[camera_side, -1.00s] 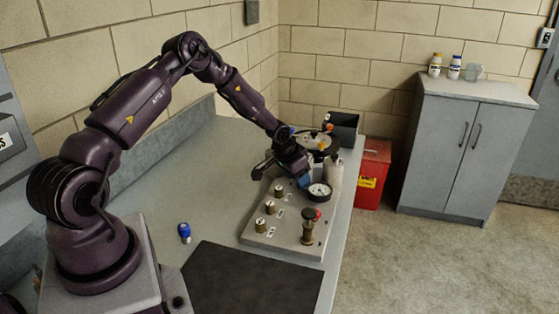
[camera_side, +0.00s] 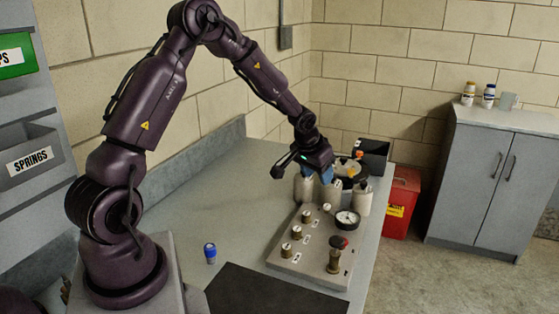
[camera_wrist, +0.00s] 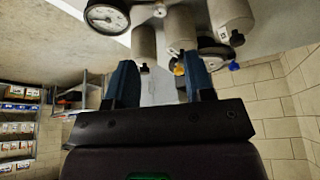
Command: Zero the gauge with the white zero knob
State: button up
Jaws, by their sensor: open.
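The round gauge (camera_side: 347,219) with a white face and black rim stands on the grey panel (camera_side: 290,262). It also shows at the upper left of the wrist view (camera_wrist: 107,16). A small white knob (camera_side: 326,207) sits beside the gauge, on its left and slightly behind; in the wrist view it seems to be the small pale round piece (camera_wrist: 159,11) right of the gauge. My gripper (camera_side: 318,177) is above and behind the panel's far end, apart from the knob. Its blue fingers (camera_wrist: 159,64) are spread with nothing between them.
Several brass fittings (camera_side: 296,232) and a dark-topped red-marked valve (camera_side: 335,256) rise from the panel. A blue-capped item (camera_side: 210,253) and black mat (camera_side: 262,290) lie nearer. A black bin (camera_side: 373,157) is at the back.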

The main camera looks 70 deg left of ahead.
jog(key=s+d+r+g, duration=0.1)
jog(key=s+d+r, duration=0.4)
jog(key=s, duration=0.2)
jog(key=s+d+r+m+g, duration=0.1)
jog(key=s+d+r, duration=0.4)
jog(key=s, duration=0.2)
jog(key=shift+r+m+g, duration=0.3)
jog(key=shift+g, duration=0.1)
jog(key=shift+s, duration=0.1)
jog(key=s+d+r+m+t+h, duration=0.1)
jog(key=s+d+r+t, duration=0.3)
jog(key=s+d+r, duration=0.5)
jog(key=shift+s+d+r+m+h, duration=0.35)
jog(key=shift+s+d+m, duration=0.25)
jog(key=shift+m, duration=0.3)
